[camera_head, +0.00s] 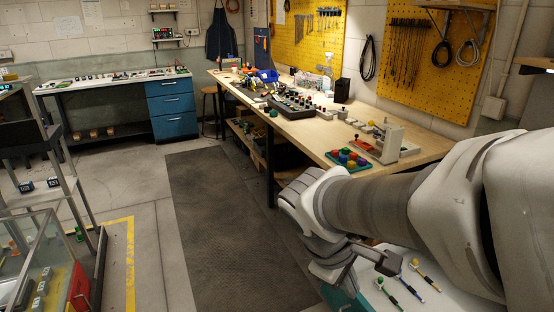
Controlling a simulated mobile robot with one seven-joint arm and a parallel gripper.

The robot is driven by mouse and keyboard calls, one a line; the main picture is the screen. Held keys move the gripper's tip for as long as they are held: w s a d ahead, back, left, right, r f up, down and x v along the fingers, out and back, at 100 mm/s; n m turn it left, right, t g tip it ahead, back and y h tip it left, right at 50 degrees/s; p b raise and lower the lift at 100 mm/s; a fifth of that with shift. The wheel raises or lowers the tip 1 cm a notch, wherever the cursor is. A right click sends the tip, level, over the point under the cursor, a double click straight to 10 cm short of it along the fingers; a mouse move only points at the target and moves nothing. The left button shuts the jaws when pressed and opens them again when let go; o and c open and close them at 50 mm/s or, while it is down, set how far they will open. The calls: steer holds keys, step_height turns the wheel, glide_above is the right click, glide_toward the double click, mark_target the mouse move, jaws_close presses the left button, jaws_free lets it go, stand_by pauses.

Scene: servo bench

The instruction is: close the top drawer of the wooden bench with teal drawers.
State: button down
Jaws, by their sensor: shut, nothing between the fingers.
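A teal panel (345,299) shows at the bottom edge, left of a pale surface (425,282) with several coloured-handled tools on it. This looks like an open drawer with its teal front, but my arm and the picture edge hide most of it. The long wooden bench (308,133) runs along the right wall; my arm covers the space below its near end. My gripper (392,264) is shut and empty, in front of the pale surface and just above and right of the teal panel. I cannot tell whether it touches either.
A back-left bench has blue drawers (172,108) that look closed. A dark mat (215,220) lies on clear floor left of my arm. A cart (45,180) and glass-sided case (35,262) stand at left. A tray of coloured knobs (348,160) sits on the wooden bench.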

steer(key=w+a+f+n+h+b, duration=0.25)
steer(key=w+f+n, duration=0.25)
steer(key=f+n, duration=0.3)
steer(key=n+t+h+b, duration=0.1)
steer(key=n+h+b, duration=0.1)
steer(key=n+b, duration=0.45)
glide_toward(335, 306)
steer(key=s+d+f, duration=0.2)
steer(key=s, duration=0.1)
steer(key=shift+w+d+r+m+y+b, duration=0.1)
steer(key=shift+w+d+r+m, duration=0.1)
steer(key=shift+d, duration=0.35)
steer(key=shift+w+d+r+m+y+b, duration=0.1)
steer(key=shift+w+d+r, duration=0.15)
steer(key=shift+d, duration=0.3)
steer(key=shift+w+d+r+m+y+b, duration=0.1)
steer(key=shift+w+d+m, duration=0.1)
steer(key=shift+d, duration=0.3)
